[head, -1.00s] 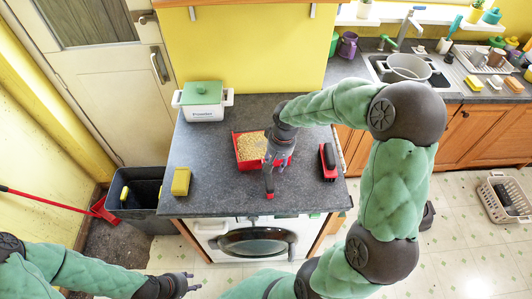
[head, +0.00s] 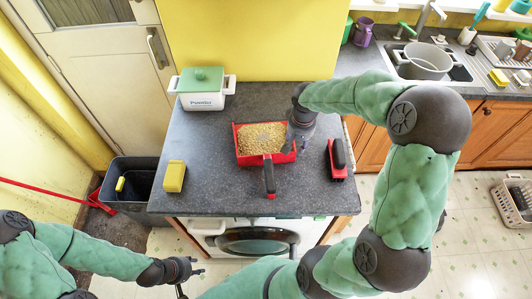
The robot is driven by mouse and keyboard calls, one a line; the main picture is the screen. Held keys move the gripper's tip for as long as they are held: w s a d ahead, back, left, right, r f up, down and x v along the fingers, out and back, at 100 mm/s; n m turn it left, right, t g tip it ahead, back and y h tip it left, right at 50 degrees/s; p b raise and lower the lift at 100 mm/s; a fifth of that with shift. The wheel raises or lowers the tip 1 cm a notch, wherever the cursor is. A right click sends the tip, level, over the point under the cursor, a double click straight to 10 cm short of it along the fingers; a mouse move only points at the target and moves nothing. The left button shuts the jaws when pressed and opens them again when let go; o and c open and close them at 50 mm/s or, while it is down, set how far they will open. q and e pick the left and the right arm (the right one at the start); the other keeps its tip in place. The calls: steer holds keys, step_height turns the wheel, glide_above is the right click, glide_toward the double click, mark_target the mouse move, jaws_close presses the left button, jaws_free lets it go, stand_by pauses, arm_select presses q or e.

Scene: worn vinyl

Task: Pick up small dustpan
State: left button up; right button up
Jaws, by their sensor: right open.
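The small red dustpan (head: 243,157) lies on the dark grey counter, filled with a tan granular heap (head: 262,138). Its black-and-red handle (head: 269,178) points toward the counter's front edge. My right gripper (head: 290,146) is open, pointing down at the dustpan's right rim, and covers part of that side. I cannot tell whether it touches the rim. Nothing shows between its fingers. My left gripper (head: 194,279) is low at the front, below the counter edge and away from the dustpan. Its fingers look spread and empty.
A red brush with a black top (head: 337,160) lies right of the dustpan. A yellow sponge (head: 174,176) lies to the left. A white powder box with a green lid (head: 202,88) stands at the back left. Bare counter (head: 213,180) lies between sponge and dustpan.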

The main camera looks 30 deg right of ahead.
steer(key=f+b, duration=0.1)
steer(key=f, duration=0.4)
steer(key=shift+w, duration=0.2)
jaws_close()
steer(key=shift+r, duration=0.1)
